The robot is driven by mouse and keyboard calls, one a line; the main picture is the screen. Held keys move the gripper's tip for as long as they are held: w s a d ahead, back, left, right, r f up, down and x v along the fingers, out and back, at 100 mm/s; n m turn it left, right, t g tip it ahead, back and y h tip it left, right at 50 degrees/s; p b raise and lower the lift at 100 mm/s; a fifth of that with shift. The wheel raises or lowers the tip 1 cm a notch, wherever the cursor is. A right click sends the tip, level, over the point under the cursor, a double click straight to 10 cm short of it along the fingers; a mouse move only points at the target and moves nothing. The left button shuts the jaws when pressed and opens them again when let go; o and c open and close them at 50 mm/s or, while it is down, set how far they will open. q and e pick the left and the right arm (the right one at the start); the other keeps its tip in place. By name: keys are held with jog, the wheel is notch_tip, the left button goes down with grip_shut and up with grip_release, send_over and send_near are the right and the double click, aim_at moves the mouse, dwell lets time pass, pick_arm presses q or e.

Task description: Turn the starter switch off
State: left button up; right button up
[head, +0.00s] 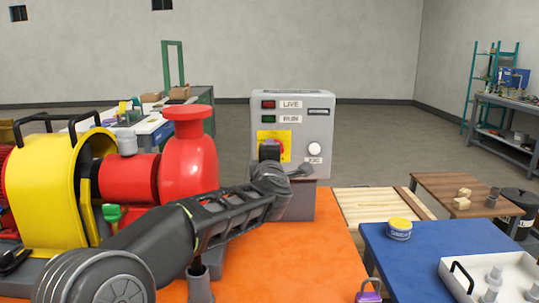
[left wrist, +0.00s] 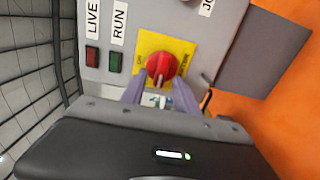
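The starter switch is a red rotary knob (left wrist: 162,67) on a yellow plate (left wrist: 181,46), on the front of a grey control box (head: 300,103). In the head view the yellow plate (head: 286,138) shows, but the knob is mostly hidden behind my left gripper (head: 270,153). In the left wrist view the two fingers of my left gripper (left wrist: 158,88) are apart, with their tips at the knob's near edge, one to each side. I cannot tell whether they touch it. The knob's exact setting is unclear. My right gripper is not in view.
The box also carries a red LIVE lamp (head: 268,104), a green RUN lamp (head: 268,119) and a white button (head: 315,149). A red and yellow pump unit (head: 187,165) stands left on the orange skid (head: 290,260). A purple padlock (head: 368,296) lies at the front.

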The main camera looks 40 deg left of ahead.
pick_arm(q)
jog(key=v, duration=0.7)
jog(key=shift+s+d, duration=0.25)
jog(key=shift+s, duration=0.05)
